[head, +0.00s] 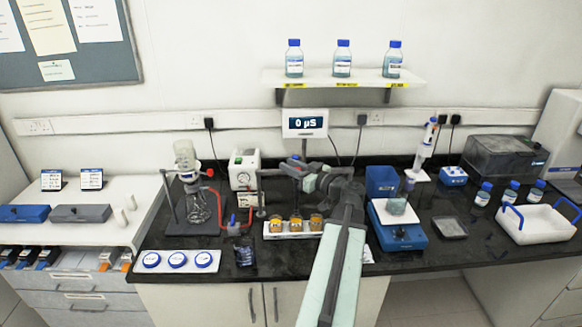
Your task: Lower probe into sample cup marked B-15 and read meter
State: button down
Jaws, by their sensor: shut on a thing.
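The meter (305,123) stands at the back middle and its display reads 0 µS. Several amber sample cups (296,223) stand in a white rack (270,236) on the black bench; their marks are too small to read, so I cannot tell which is B-15. My gripper (296,168) is above and behind the rack, shut on what looks like the probe's holder. A thin grey bar runs left from it to an upright rod (260,192), which stands left of the cups. The probe tip is not clear, hidden among the dark parts of my arm.
A glass flask on a stand (186,165) and a white box with a gauge (244,170) are at left. A blue balance (397,232) and a pipette on a stand (427,145) are at right. Blue-lidded dishes (178,260) lie front left. A shelf with bottles (340,79) hangs above.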

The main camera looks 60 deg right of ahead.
aim_at(297, 192)
dwell(0.9)
notch_tip(297, 192, down, 3)
jog(key=b, duration=0.3)
jog(key=c, duration=1.2)
grip_release()
jog(key=shift+c, duration=0.2)
jog(key=s+a, duration=0.1)
jog(key=s, duration=0.7)
